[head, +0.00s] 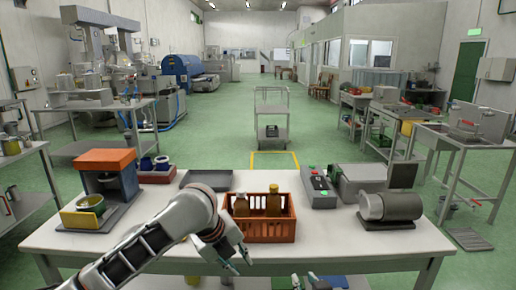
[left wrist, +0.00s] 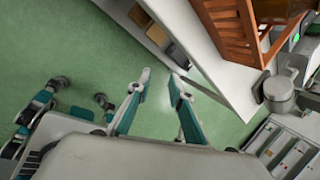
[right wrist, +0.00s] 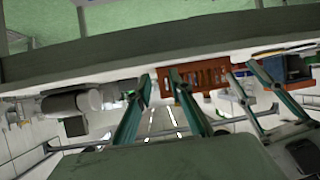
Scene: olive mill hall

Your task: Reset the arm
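My left arm reaches in from the lower left of the head view. My left gripper (head: 238,264) hangs low beside the table's front edge, in front of the orange crate (head: 266,232). In the left wrist view its fingertips (left wrist: 161,74) are apart with only green floor between them. My right gripper (head: 305,284) shows only as fingertips at the bottom edge of the head view. In the right wrist view its fingertips (right wrist: 161,76) are apart and empty. That view appears upside down and also shows the left gripper's fingers to the right.
The white table (head: 330,245) carries the crate with brown bottles (head: 273,200), an orange-topped device (head: 105,165), a dark tray (head: 207,180), a grey control box (head: 318,188) and a grey cylindrical machine (head: 390,207). A trolley (head: 271,115) stands beyond on open green floor.

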